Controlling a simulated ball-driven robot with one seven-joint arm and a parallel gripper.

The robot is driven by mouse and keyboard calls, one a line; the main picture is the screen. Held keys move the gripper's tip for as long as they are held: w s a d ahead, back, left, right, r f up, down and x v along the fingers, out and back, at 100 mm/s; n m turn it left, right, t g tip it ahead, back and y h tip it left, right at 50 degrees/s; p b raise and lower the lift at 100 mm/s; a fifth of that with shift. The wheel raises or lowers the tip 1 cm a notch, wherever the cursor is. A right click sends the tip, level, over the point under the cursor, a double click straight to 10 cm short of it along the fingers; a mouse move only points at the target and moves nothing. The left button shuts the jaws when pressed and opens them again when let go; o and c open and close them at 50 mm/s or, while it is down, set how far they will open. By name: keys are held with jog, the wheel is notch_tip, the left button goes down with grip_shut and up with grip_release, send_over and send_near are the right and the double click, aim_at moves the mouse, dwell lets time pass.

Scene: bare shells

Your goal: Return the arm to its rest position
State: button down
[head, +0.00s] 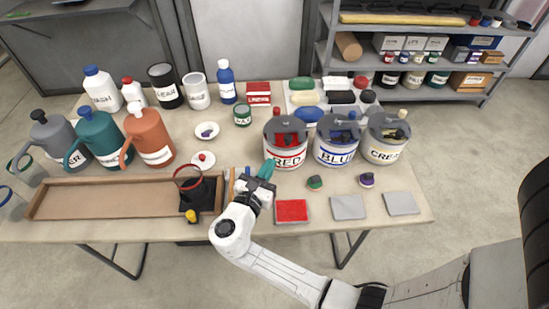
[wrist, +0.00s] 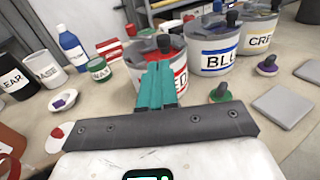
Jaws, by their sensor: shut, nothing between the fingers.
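My gripper (head: 265,172) has teal fingers and is at the end of my white arm, above the middle of the table (head: 225,232). Its fingers are closed together and empty. I cannot tell whether the fingertips touch the tub. In the head view the tub labelled RED (head: 287,142) stands just right of the fingertips. My arm reaches in from the lower right.
Tubs labelled BLUE (head: 336,142) and CREAM (head: 386,140) stand further right. A red square (head: 291,211) and two grey squares lie near the front edge. A black holder with a red-rimmed magnifier (head: 188,178) and a wooden tray (head: 100,198) are left. Jugs and bottles fill the back left.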

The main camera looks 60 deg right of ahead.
jog(key=shift+b+v, duration=0.3)
jog(key=shift+v, duration=2.3)
jog(key=s+d+f+m+g+y, duration=0.1)
jog(key=s+f+m+y, duration=0.1)
jog(key=s+m, duration=0.1)
jog(key=s+d+f+m+g+y, duration=0.1)
jog(key=s+f+m+y, duration=0.2)
jog(key=s+m, duration=0.1)
jog(key=s+d+f+m+g+y, duration=0.1)
jog(key=s+f+m+y, duration=0.1)
jog(key=s+m+y, duration=0.1)
jog(key=shift+s+d+f+m, duration=0.1)
jog(key=shift+s+f+m, duration=0.05)
jog(key=shift+s+m, duration=0.3)
jog(key=shift+s+d+f+m, duration=0.15)
jog(key=shift+s+m, duration=0.1)
jog(key=shift+m, duration=0.3)
jog(key=s+a+m+y, duration=0.6)
jog(key=a+m+y, duration=0.2)
jog(key=a, duration=0.1)
jog(key=shift+f+m+t+y, duration=0.15)
jog(key=shift+m+t+y, duration=0.15)
jog(key=shift+m+y, duration=0.1)
jog(key=shift+s, duration=0.15)
